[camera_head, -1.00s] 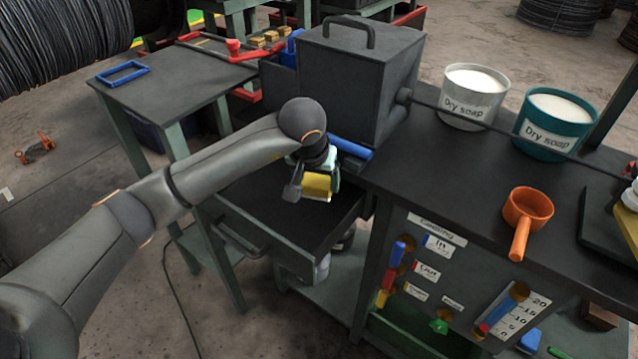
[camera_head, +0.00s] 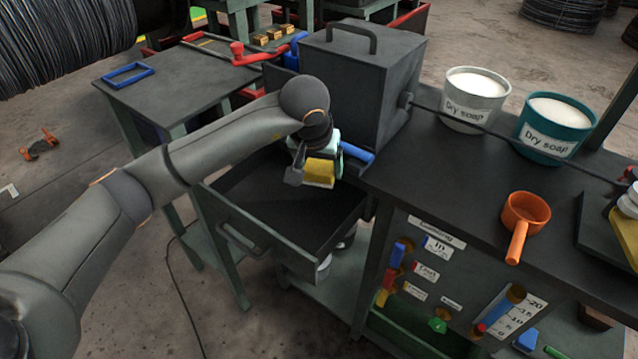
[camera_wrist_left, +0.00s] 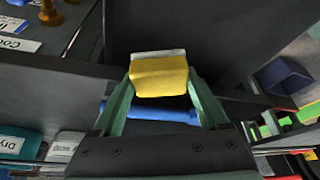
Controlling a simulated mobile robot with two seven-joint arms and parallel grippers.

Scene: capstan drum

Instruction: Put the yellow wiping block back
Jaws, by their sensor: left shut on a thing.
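My left gripper (camera_head: 318,160) is shut on the yellow wiping block (camera_head: 319,173) and holds it above the open drawer (camera_head: 272,229), near the drawer's back right part. In the left wrist view the yellow block (camera_wrist_left: 159,77) sits between the two green fingers (camera_wrist_left: 160,92), with a pale strip along its far edge. The drawer is pulled out and its dark floor looks bare where it shows. My forearm and wrist hide part of the drawer's back edge. My right gripper is not in view.
A dark box with a handle (camera_head: 362,80) stands behind the drawer, with a blue bar (camera_head: 357,153) at its foot. Two soap tubs (camera_head: 474,97) and an orange scoop (camera_head: 524,222) stand on the bench to the right. A side table (camera_head: 165,90) stands left.

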